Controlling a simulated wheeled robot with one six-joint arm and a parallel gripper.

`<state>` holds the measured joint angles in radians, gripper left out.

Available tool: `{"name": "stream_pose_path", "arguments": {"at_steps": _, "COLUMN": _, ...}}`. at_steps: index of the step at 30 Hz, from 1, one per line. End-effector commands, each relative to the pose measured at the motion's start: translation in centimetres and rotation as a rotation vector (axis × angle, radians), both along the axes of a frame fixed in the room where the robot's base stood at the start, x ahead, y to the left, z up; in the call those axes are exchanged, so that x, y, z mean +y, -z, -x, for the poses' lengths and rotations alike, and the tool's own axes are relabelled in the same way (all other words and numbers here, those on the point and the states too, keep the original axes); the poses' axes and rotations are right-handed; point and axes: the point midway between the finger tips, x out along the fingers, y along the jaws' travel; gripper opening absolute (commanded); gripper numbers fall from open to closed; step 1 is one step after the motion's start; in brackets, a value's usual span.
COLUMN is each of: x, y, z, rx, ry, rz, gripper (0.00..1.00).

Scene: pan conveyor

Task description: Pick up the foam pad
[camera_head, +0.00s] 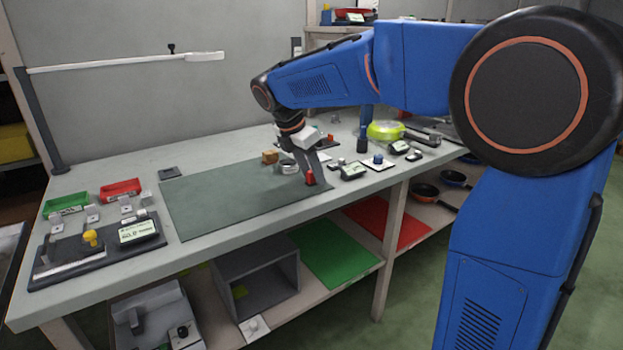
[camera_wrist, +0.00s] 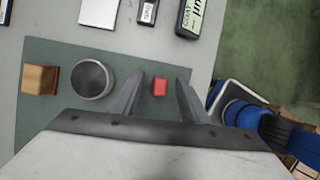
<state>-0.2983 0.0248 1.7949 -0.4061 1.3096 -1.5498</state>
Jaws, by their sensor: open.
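A small red block (camera_head: 309,177) stands near the right end of the dark green mat (camera_head: 235,190); it may be the foam pad, but its material cannot be told. In the wrist view the red block (camera_wrist: 160,88) shows between the two fingers of my gripper (camera_wrist: 160,80), with a gap on each side. My gripper (camera_head: 317,176) is open, pointing down at the mat, and holds nothing. A tan block (camera_wrist: 40,79) and a round grey metal piece (camera_wrist: 92,79) lie to the left on the mat. The tan block also shows in the head view (camera_head: 270,156).
Labelled devices (camera_head: 353,170) stand just beyond the mat's right end, with a bright green pan (camera_head: 385,130) behind. Red (camera_head: 120,189) and green (camera_head: 67,204) bins and a dark fixture board (camera_head: 95,252) are at the left. The mat's left and middle are clear.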

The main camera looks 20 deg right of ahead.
Motion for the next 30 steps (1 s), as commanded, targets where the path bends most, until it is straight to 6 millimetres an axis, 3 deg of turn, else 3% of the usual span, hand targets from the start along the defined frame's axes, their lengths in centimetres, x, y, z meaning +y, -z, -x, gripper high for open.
{"name": "stream_pose_path", "arguments": {"at_steps": 7, "x": -0.1, "y": 0.2, "z": 0.0, "rx": 0.000, "ry": 0.000, "rz": 0.000, "gripper": 0.41}}
{"name": "stream_pose_path", "arguments": {"at_steps": 12, "x": -0.1, "y": 0.2, "z": 0.0, "rx": 0.000, "ry": 0.000, "rz": 0.000, "gripper": 0.02}}
{"name": "stream_pose_path", "arguments": {"at_steps": 13, "x": -0.1, "y": 0.2, "z": 0.0, "rx": 0.000, "ry": 0.000, "rz": 0.000, "gripper": 0.00}}
{"name": "stream_pose_path", "arguments": {"at_steps": 23, "x": -0.1, "y": -0.2, "z": 0.0, "rx": -0.001, "ry": 0.001, "rz": 0.000, "gripper": 0.00}}
{"name": "stream_pose_path", "arguments": {"at_steps": 30, "x": 0.0, "y": -3.6, "z": -0.1, "rx": -0.003, "ry": 0.001, "rz": -0.001, "gripper": 0.00}}
